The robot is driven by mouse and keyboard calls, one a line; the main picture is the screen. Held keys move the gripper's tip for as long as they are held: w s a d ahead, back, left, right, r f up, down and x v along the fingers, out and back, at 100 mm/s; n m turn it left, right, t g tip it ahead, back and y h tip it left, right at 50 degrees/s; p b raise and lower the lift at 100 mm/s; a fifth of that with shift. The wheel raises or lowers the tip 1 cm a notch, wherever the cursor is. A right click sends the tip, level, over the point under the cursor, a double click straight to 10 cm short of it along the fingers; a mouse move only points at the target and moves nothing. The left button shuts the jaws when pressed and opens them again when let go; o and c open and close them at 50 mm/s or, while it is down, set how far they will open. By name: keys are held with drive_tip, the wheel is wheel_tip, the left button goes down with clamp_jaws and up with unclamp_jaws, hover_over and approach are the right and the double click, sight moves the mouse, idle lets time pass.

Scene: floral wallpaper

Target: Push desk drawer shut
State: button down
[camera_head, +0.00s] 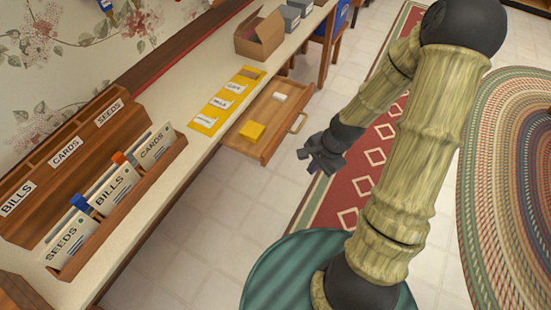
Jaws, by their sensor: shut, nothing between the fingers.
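The wooden desk drawer (262,148) stands pulled out from under the long desk top, with its metal handle (298,122) on its right-hand front. A yellow block (252,131) and a small white item (280,96) lie inside it. My dark gripper (311,160) is shut and empty. In the picture it is just right of and below the drawer front, with a gap between them. The small view does not show its exact height against the handle.
The desk top (192,142) holds a yellow labelled strip (222,103), an open cardboard box (258,35), and a wooden sorter (120,200) with labelled cards. A red patterned runner (372,150) and a braided oval rug (520,150) lie on the tiled floor. A blue chair (340,18) stands beyond.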

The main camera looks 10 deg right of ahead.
drive_tip(key=w+f+m+t+y, duration=0.4)
drive_tip(key=w+f+m, duration=0.2)
drive_tip(key=m, duration=0.7)
drive_tip(key=shift+w+a+b, duration=0.15)
drive_tip(key=shift+w+b, duration=0.25)
drive_tip(key=shift+b, duration=0.05)
approach(269, 159)
wheel_tip(269, 159, down, 4)
drive_tip(key=shift+w+a+p, duration=0.4)
drive_tip(key=shift+w+a, duration=0.15)
drive_tip(key=shift+a, duration=0.25)
drive_tip(key=shift+w+a+p, duration=0.35)
drive_tip(key=shift+w+a, duration=0.15)
drive_tip(key=shift+a, duration=0.3)
